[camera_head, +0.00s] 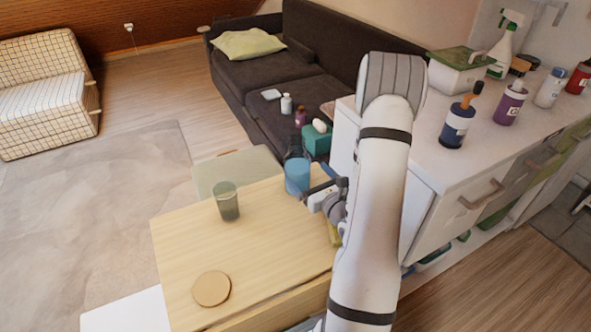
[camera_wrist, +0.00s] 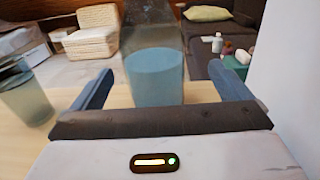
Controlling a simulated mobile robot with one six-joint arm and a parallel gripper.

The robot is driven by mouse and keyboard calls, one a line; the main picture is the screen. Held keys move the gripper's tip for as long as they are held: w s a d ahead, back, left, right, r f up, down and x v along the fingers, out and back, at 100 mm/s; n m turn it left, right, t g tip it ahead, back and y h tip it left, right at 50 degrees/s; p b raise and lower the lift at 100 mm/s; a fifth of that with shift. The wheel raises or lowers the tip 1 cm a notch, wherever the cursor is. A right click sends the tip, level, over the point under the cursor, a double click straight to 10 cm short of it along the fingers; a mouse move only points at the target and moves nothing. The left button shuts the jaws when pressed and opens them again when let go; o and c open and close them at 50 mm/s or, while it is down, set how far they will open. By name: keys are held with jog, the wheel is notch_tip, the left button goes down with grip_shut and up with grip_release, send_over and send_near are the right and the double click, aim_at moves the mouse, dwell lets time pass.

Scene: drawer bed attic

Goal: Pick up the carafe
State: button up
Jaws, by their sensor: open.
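The carafe (camera_head: 297,176) stands upright at the back right of the light wooden table (camera_head: 262,240). It is clear with blue liquid in its lower part. My gripper (camera_head: 318,184) is at the carafe's right side in the head view, with its jaws open. In the wrist view the carafe (camera_wrist: 155,72) stands upright ahead, between the two spread fingers of my gripper (camera_wrist: 152,92). Its top is cut off by the frame edge. I cannot tell whether either finger touches it.
A greenish glass (camera_head: 227,203) stands on the table left of the carafe; it also shows in the wrist view (camera_wrist: 25,98). A round coaster (camera_head: 211,288) lies near the front. A white cabinet (camera_head: 440,185) with bottles stands to the right, and a dark sofa (camera_head: 275,85) behind.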

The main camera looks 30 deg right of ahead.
aim_at(298, 140)
jog(key=w, duration=0.2)
jog(key=w+a, duration=0.1)
jog(key=w, duration=0.2)
jog(key=shift+w+a, duration=0.15)
jog(key=shift+w, duration=0.05)
jog(key=c, duration=1.3)
jog(key=shift+o, duration=0.2)
jog(key=shift+r, duration=0.1)
notch_tip(298, 140, up, 10)
jog(key=shift+f+p, duration=0.1)
jog(key=shift+p, duration=0.85)
